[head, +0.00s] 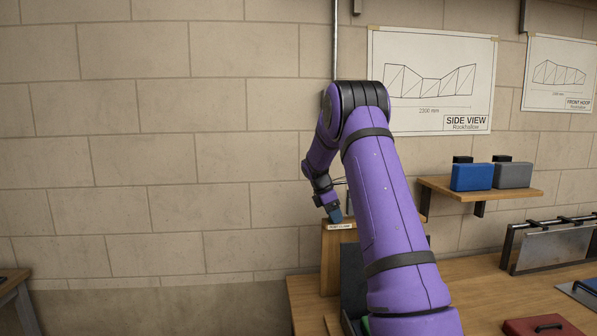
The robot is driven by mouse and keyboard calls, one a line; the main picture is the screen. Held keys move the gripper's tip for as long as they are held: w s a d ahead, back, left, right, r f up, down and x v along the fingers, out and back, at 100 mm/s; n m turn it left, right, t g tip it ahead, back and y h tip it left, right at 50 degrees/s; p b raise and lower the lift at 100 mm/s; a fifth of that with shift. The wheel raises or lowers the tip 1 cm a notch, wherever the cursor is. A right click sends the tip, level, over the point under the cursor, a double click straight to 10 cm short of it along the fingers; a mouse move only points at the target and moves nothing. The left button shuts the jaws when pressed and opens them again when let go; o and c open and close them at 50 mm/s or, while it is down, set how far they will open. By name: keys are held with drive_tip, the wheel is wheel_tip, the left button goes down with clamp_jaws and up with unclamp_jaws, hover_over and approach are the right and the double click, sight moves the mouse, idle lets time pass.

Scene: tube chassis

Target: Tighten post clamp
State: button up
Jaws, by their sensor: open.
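My purple arm reaches over the bench, and my gripper (334,214) points down at the top of a wooden post block (333,255). A small white label (341,226), which seems to name the post clamp, is on the block's upper front. A small blue-grey piece shows at the gripper's tip; I cannot tell whether it is a fingertip or part of the clamp. The jaws are open, but the gap between them is too small to make out. The clamp itself is mostly hidden behind my gripper and arm.
The wooden bench (478,275) runs right, with a framed panel (553,247) and a red item (541,327) on it. A wall shelf (480,188) holds a blue box (471,177) and a grey box (512,175). My arm hides part of the bench.

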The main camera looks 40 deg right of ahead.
drive_tip(key=n+t, duration=0.1)
drive_tip(key=n, duration=0.1)
drive_tip(key=shift+s+n, duration=0.1)
drive_tip(key=shift+n, duration=0.2)
drive_tip(key=s+a+v, duration=0.1)
drive_tip(key=v, duration=1.1)
drive_tip(key=s+a+r+m+t, duration=0.1)
drive_tip(key=s+a+r, duration=0.3)
drive_tip(key=a, duration=0.5)
drive_tip(key=s+a+r+m+t, duration=0.2)
drive_tip(key=s+a+r+m, duration=0.2)
drive_tip(key=a, duration=0.6)
drive_tip(key=shift+s+r, duration=0.35)
drive_tip(key=shift+s, duration=0.55)
